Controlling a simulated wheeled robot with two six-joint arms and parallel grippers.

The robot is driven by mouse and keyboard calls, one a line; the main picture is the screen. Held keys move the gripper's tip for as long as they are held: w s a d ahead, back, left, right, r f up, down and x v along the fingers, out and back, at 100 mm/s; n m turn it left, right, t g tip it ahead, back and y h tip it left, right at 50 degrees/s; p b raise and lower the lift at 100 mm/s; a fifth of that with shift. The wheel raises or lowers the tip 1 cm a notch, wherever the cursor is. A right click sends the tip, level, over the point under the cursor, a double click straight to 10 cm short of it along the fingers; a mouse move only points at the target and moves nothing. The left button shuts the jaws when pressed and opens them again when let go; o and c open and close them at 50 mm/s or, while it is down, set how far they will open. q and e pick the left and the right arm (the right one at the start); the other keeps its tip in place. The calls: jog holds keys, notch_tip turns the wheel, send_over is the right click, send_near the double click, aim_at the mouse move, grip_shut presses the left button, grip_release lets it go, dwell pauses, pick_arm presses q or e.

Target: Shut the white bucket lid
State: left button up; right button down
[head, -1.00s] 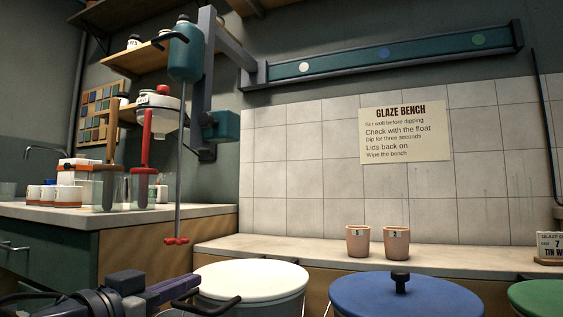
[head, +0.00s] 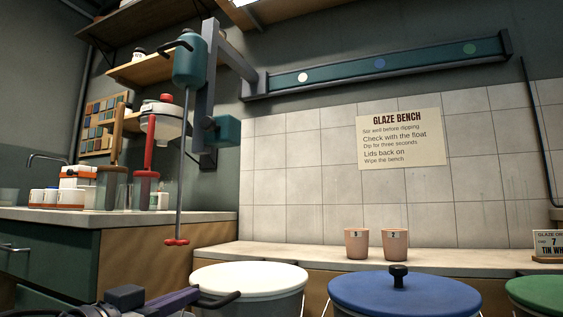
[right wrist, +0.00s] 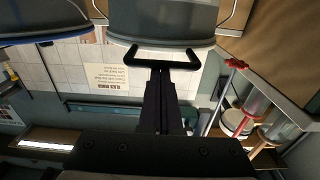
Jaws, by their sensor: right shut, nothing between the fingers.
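The white bucket lid (head: 249,278) lies flat and level across the top of a grey bucket (head: 268,305) at the bottom middle of the head view. I cannot tell whether it is pressed fully down. My right gripper (head: 217,301) is at the lid's front left in the head view, its dark fingertips close to the rim; touching or apart is unclear. In the right wrist view, which is upside down, the gripper (right wrist: 163,60) is shut and empty, with its wide tips beside the bucket's rim (right wrist: 203,45). My left gripper is not in view.
A blue lid (head: 400,296) with a dark knob and a green lid (head: 540,292) are to the right. A hanging mixer rod with a red paddle (head: 177,242) is behind at the left. Two pink cups (head: 375,244) stand on the back bench.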

jog(key=s+d+r+p, duration=0.3)
jog(key=d+r+p, duration=0.4)
jog(key=d+r, duration=0.4)
jog(key=s+d+f+n+g+y+p, duration=0.1)
jog(key=d+f+n+g+p, duration=0.3)
jog(key=f, duration=0.3)
jog(key=s+d+f+n+g+y+p, duration=0.1)
jog(key=s+d+f+n+g+p, duration=0.1)
jog(key=d+f+n+g+p, duration=0.3)
jog(key=s+f+n+g+y+p, duration=0.25)
jog(key=s+f+g+p, duration=0.2)
jog(key=s, duration=0.45)
jog(key=s+f+n+g+y+p, duration=0.1)
jog(key=s+f+g+y+p, duration=0.3)
jog(key=s, duration=0.4)
notch_tip(320, 180, up, 36)
jog(key=p, duration=3.6)
jog(key=shift+f+h+p, duration=0.15)
jog(key=shift+h+p, duration=0.2)
